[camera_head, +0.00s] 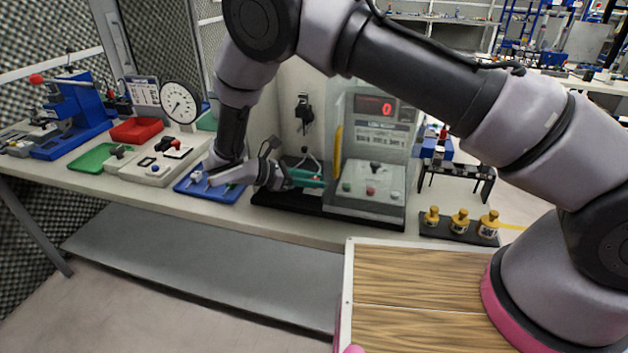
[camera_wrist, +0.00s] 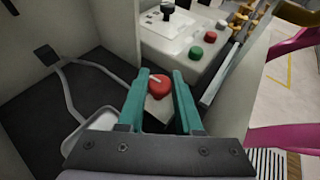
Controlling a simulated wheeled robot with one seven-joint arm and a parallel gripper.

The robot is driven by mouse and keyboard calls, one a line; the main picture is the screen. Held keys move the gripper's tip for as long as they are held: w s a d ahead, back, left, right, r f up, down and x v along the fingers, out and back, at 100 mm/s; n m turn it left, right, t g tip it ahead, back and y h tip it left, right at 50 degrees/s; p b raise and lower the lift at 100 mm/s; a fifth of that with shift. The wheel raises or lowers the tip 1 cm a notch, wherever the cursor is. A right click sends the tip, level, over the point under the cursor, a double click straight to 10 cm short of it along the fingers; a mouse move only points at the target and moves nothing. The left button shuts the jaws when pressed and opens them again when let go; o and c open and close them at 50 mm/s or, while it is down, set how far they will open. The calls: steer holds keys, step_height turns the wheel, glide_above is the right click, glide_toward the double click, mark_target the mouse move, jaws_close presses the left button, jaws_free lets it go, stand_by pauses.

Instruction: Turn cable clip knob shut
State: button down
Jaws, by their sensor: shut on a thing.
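The red knob (camera_wrist: 159,87), with a pale mark on its top, sits low on the dark base in the wrist view. I take it to be the cable clip's knob. The teal fingers of my gripper (camera_wrist: 160,76) stand on either side of it and are shut on it. In the head view my gripper (camera_head: 308,178) reaches right, low over the black base (camera_head: 285,198) beside the instrument box. The knob is hidden there. A grey cable (camera_wrist: 95,68) runs over the dark base to the left of the fingers. The clip body is mostly hidden by the fingers and palm.
Close right stands a control box (camera_head: 372,190) with red, green and white buttons, under a red-digit display (camera_head: 374,106). A pale wall (camera_wrist: 110,25) rises behind the fingers. Left are a blue tray (camera_head: 222,194) and a dial gauge (camera_head: 180,103). Yellow-capped bottles (camera_head: 459,221) stand right.

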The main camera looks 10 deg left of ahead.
stand_by(0.4)
steer(key=c, duration=0.6)
jaws_free()
steer(key=v, duration=1)
steer(key=shift+a+r, duration=0.1)
steer(key=shift+a, duration=0.35)
